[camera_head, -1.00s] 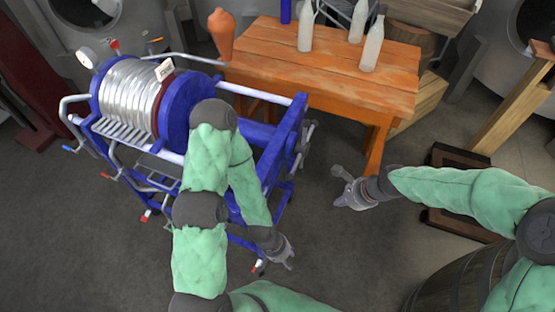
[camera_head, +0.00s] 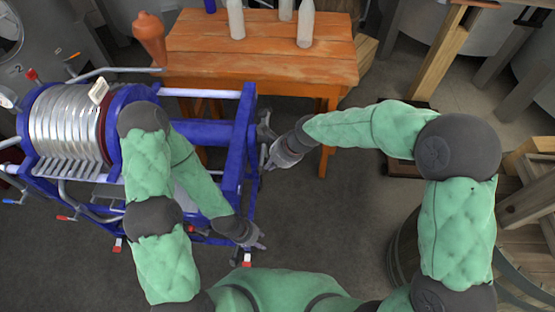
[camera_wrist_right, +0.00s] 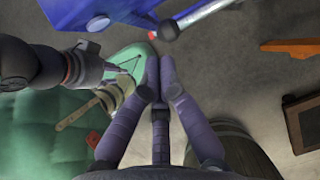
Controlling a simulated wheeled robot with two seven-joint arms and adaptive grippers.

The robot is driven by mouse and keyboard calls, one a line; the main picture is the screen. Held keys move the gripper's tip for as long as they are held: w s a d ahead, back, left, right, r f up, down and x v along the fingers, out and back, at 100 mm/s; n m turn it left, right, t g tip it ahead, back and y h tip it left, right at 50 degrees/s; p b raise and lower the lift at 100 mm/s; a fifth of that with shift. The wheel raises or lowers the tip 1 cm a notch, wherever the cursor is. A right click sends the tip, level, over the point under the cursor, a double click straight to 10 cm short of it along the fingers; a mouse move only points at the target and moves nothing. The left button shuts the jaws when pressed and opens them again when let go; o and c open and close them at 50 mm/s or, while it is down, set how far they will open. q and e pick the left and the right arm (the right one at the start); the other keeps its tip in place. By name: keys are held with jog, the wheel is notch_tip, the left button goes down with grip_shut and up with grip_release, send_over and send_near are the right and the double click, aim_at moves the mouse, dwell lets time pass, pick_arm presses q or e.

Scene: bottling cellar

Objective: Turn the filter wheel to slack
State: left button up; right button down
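The filter press has a blue frame (camera_head: 245,130) and a stack of pale round plates (camera_head: 70,125). Its grey filter wheel (camera_head: 265,127) sits at the right end of the frame, small and partly covered by my right gripper. My right gripper (camera_head: 268,157) is beside the wheel. My left gripper (camera_head: 260,238) is open and empty, low beside the frame.
An orange wooden table (camera_head: 260,50) with white bottles (camera_head: 305,25) and a terracotta-coloured vessel (camera_head: 150,38) stands behind the press. A barrel (camera_head: 402,250) stands at the right, beside my right arm. Dark floor lies open between the press and the barrel.

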aim_at(261, 173)
jog(key=shift+b+x, duration=0.55)
jog(key=shift+x, duration=1.7)
notch_tip(261, 173, down, 2)
jog(key=shift+s+f+p, duration=0.1)
jog(key=shift+s+p, duration=0.1)
jog(key=shift+p, duration=0.75)
